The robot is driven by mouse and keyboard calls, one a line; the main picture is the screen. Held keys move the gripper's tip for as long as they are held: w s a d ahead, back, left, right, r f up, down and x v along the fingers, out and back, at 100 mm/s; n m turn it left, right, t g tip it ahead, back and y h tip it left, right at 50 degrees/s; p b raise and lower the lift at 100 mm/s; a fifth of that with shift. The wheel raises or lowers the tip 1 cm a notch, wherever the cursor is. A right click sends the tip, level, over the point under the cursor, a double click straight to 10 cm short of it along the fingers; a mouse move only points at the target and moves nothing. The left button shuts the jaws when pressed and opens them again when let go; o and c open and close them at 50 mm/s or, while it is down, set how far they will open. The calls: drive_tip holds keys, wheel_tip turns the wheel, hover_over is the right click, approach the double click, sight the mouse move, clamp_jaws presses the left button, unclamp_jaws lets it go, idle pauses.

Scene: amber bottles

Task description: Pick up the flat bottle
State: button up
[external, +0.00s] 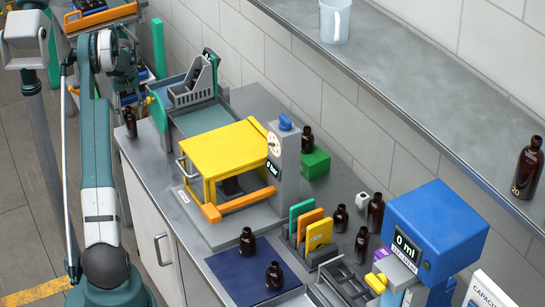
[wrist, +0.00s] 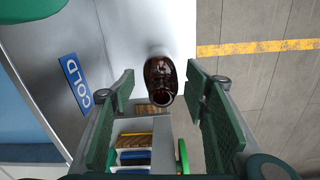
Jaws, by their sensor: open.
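An amber bottle (wrist: 158,72) shows in the wrist view between the two green fingers of my gripper (wrist: 160,88), its dark mouth facing the camera. The fingers are spread wide, with a gap on each side of the bottle. In the external view an amber bottle (external: 131,124) stands upright on the left end of the grey bench, just below my wrist. It appears to be the same bottle. Whether its body is flat is too small to tell.
A blue COLD sign (wrist: 75,82) lies left of the bottle in the wrist view. A shelf (external: 420,95) runs above the bench.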

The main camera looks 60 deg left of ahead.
sight(130, 122)
drive_tip(key=shift+s+f, duration=0.1)
drive_tip(key=shift+f, duration=2.05)
drive_tip(key=shift+c, duration=0.3)
drive_tip(key=c, duration=0.9)
